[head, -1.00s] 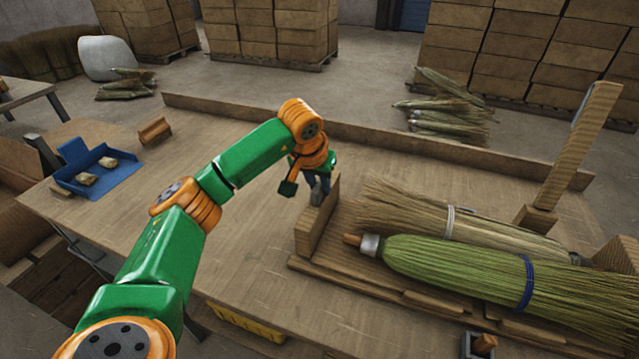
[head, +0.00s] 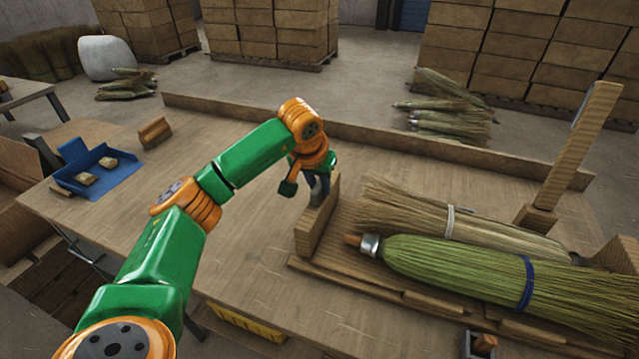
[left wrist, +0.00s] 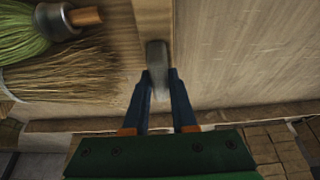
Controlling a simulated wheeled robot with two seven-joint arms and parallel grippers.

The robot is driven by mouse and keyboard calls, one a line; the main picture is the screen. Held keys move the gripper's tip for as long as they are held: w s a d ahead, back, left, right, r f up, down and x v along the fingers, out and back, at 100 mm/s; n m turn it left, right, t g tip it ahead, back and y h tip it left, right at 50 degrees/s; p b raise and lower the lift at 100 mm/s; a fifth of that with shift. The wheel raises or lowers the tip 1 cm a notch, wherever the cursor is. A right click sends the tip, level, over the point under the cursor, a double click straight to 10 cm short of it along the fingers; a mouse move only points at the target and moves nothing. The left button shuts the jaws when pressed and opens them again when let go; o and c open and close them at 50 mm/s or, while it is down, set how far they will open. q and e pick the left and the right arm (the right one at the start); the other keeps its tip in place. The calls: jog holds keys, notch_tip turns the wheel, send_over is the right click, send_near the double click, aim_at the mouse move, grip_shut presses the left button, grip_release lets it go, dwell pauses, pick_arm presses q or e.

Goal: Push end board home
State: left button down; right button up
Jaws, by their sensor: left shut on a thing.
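The wooden end board (head: 318,225) stands upright across the left end of the ribbed wooden bed (head: 345,262). It also shows in the left wrist view (left wrist: 153,22). My left gripper (head: 317,186) is at the board's far end. In the left wrist view my left gripper (left wrist: 158,78) is shut on a grey handle (left wrist: 156,56) at the end of the board. The green broom (head: 450,268) lies on the bed, its wooden stub (head: 352,240) close to the board's inner face. A tan broom (head: 415,212) lies behind it. My right gripper is not in view.
A blue tray (head: 115,180) with two small pieces and a wooden block (head: 155,132) sit on the bench's left. A wooden post (head: 578,145) rises at right. A low ledge (head: 370,138) runs along the back. The bench left of the board is clear.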

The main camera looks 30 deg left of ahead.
pick_arm(q)
jog(key=w+d+p, duration=0.1)
jog(key=w+d, duration=0.1)
jog(key=d, duration=0.6)
jog(key=shift+d+p, duration=0.2)
jog(key=shift+p, duration=0.1)
jog(key=c, duration=1.1)
grip_release()
jog(key=o, duration=0.4)
jog(key=shift+w+d, duration=0.2)
jog(key=shift+d, duration=0.05)
